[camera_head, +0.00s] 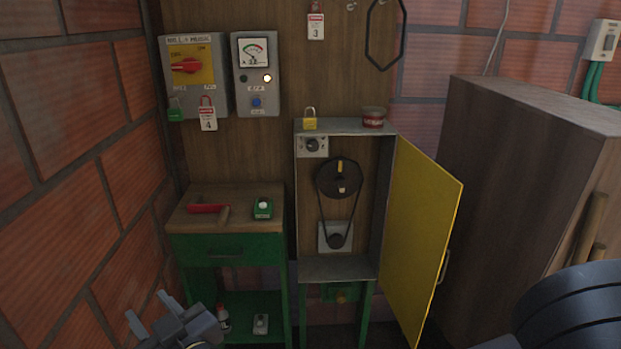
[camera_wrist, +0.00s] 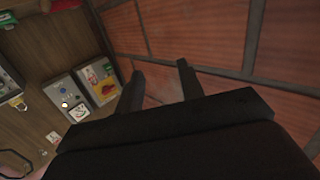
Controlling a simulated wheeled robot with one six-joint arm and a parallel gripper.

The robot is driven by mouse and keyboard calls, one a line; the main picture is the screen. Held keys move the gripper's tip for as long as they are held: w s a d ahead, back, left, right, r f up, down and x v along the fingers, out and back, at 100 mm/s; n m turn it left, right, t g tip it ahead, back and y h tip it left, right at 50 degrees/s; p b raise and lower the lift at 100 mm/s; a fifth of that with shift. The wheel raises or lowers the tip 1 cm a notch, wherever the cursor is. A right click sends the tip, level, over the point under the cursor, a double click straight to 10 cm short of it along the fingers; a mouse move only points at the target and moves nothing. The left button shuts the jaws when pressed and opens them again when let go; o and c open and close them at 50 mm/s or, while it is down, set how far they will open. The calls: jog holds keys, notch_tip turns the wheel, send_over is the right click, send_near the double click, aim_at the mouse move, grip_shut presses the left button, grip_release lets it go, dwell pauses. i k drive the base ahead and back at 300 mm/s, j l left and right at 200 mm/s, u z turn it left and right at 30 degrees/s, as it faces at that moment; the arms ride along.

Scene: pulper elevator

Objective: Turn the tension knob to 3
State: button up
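A small dark knob (camera_head: 313,145) sits on a light plate in the upper left corner of the open grey cabinet (camera_head: 338,268). It looks like the tension knob, but its markings are too small to read. Below it, a belt runs around a large dark upper pulley (camera_head: 339,179) and a small lower pulley (camera_head: 336,240). My gripper (camera_head: 157,318) is low at the left, in front of the green workbench and well away from the knob. In the wrist view, its two fingers (camera_wrist: 160,85) are apart with nothing between them. The knob cannot be made out there.
The yellow cabinet door (camera_head: 422,235) stands open to the right. A switch box (camera_head: 190,66) and a meter box (camera_head: 254,75) hang above. A brick wall bounds the left; a dark wooden cupboard (camera_head: 520,190) stands right.

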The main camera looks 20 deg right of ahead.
aim_at(312, 145)
jog(key=i+z, duration=0.3)
jog(key=i, duration=0.85)
jog(key=z, duration=1.35)
